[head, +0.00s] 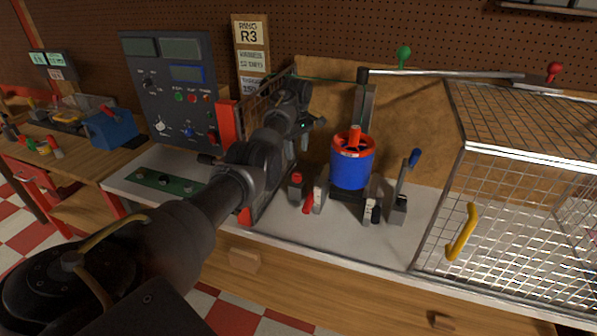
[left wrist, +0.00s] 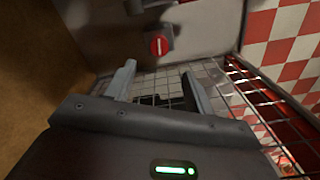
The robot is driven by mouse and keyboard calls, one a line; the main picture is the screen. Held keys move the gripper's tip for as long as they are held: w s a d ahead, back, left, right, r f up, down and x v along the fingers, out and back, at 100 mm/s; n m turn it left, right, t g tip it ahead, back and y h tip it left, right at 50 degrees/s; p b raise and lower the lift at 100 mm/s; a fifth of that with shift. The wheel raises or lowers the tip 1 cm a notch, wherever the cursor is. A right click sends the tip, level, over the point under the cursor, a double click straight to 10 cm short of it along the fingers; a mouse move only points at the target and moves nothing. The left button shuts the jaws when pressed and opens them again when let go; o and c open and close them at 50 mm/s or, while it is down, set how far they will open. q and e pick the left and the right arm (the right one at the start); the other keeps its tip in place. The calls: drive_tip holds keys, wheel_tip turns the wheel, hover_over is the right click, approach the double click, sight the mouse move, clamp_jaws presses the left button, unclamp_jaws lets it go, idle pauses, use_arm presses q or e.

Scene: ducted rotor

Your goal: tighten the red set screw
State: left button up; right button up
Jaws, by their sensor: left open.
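A red round head with a white bar across it (left wrist: 159,44) sits on a dark block in the left wrist view, beyond the fingertips. It looks like the red-topped dark block (head: 297,179) on the bench, left of the rotor; I cannot tell surely that it is the set screw. The ducted rotor (head: 351,168), a blue cylinder with a red rim and hub, stands upright on a dark base. My left gripper (head: 318,121) is above the bench, left of the rotor. Its fingers (left wrist: 160,92) are apart, with nothing seen between them. My right gripper does not show.
A wire-mesh cage (head: 530,215) with a yellow handle fills the right. A mesh panel with a red post (head: 228,122) stands behind my left arm. A blue-handled lever (head: 404,185) and small clamps surround the rotor. A control panel (head: 165,85) stands at the left.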

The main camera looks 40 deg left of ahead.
sight(297, 174)
use_arm(q)
wheel_tip(297, 174, down, 10)
drive_tip(key=shift+f, duration=0.1)
drive_tip(key=shift+c, duration=0.2)
drive_tip(key=c, duration=0.9)
